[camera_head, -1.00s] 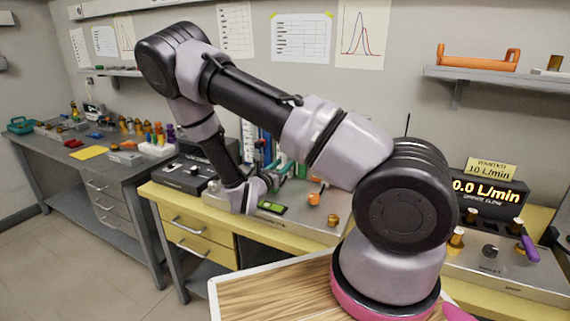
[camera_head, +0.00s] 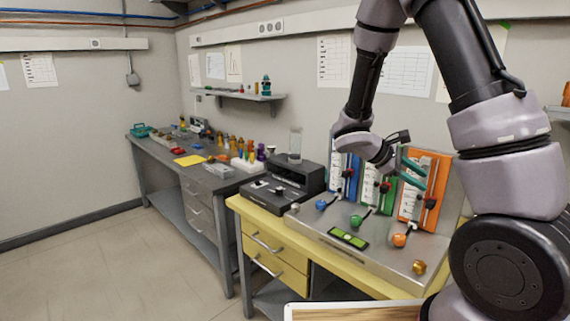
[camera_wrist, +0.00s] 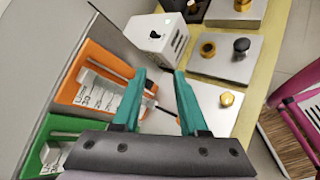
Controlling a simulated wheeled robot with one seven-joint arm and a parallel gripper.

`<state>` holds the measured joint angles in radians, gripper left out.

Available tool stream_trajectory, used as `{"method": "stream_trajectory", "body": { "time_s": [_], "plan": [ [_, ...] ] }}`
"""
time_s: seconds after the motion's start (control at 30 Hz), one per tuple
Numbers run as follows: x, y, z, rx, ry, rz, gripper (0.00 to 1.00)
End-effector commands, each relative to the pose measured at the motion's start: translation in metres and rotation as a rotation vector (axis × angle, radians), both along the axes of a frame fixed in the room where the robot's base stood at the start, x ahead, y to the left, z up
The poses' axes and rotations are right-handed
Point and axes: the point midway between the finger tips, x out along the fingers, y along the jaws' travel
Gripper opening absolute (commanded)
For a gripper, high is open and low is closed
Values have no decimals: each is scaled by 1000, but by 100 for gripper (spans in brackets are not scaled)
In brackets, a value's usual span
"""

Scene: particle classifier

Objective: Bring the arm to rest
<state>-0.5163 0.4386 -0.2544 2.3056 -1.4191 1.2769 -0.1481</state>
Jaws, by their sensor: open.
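My gripper (camera_head: 412,170) hangs in front of the upright panels on the yellow bench in the head view. Its teal fingers also show in the wrist view (camera_wrist: 160,78), spread apart with nothing between them. My arm reaches down to it from the upper right of the head view. An orange panel (camera_head: 437,165) stands just behind the fingers, with a green and a blue panel to its left. The orange panel (camera_wrist: 84,62) lies to the left of the fingers in the wrist view. I cannot tell the exact gap between fingers and panel.
A metal plate (camera_head: 300,221) carries a blue knob (camera_head: 321,205), a green knob (camera_head: 355,221), an orange knob (camera_head: 399,240) and a green level (camera_head: 348,238). A black device (camera_head: 290,178) stands left. A white box (camera_wrist: 157,40) is beyond the fingers. The floor (camera_head: 130,265) is clear at left.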

Motion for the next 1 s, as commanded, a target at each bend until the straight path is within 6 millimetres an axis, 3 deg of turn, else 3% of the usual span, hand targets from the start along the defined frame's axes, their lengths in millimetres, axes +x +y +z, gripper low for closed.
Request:
{"method": "stream_trajectory", "body": {
  "time_s": [0.17,0.4,0.8,1.0],
  "plan": [
    [-41,4,33,273,-177,-250,42],
    [-84,31,78,637,-428,-537,42],
    [-133,90,174,1226,-866,-865,42],
    [-146,107,205,1398,-993,-926,42]
  ]
}}
